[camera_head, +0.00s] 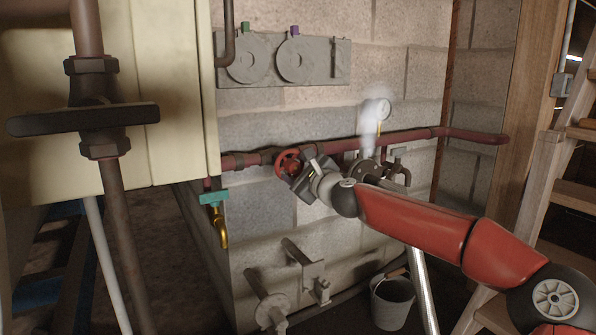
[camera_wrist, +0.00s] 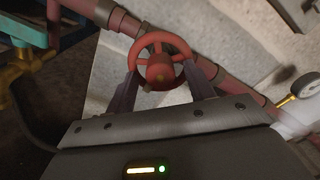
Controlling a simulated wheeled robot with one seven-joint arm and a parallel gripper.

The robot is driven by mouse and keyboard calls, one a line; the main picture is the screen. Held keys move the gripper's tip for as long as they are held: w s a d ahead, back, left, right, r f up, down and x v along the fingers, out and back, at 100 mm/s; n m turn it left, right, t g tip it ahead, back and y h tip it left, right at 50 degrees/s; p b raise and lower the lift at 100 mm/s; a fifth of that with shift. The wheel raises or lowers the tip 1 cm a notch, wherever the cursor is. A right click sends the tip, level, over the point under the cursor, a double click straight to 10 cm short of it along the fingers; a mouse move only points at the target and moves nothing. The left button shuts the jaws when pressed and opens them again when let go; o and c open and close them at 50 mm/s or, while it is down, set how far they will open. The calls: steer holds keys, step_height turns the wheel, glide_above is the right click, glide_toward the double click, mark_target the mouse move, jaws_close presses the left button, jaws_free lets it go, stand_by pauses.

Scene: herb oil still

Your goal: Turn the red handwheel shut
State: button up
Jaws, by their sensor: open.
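The red handwheel (camera_head: 288,162) sits on the dark red pipe along the block wall, left of the middle in the head view. In the wrist view the handwheel (camera_wrist: 161,48) is at the top centre, with its hub facing the camera. My gripper (camera_head: 302,172) is at the handwheel from the right. In the wrist view my gripper (camera_wrist: 163,88) is open, with one finger on either side of the wheel's lower half. I cannot tell whether the fingers touch the rim. The valve body behind the wheel is mostly hidden.
A teal-handled brass tap (camera_head: 217,210) hangs to the left. A pressure gauge (camera_head: 377,110) with white vapour beside it stands to the right. A bucket (camera_head: 391,300) is on the floor. A dark lever (camera_head: 84,119) on a pipe is near at left. Wooden steps (camera_head: 575,190) stand at right.

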steer(key=b+v, duration=0.1)
steer(key=v, duration=0.6)
steer(key=shift+s+d, duration=0.2)
steer(key=shift+s, duration=0.15)
steer(key=shift+o, duration=0.2)
stand_by(0.8)
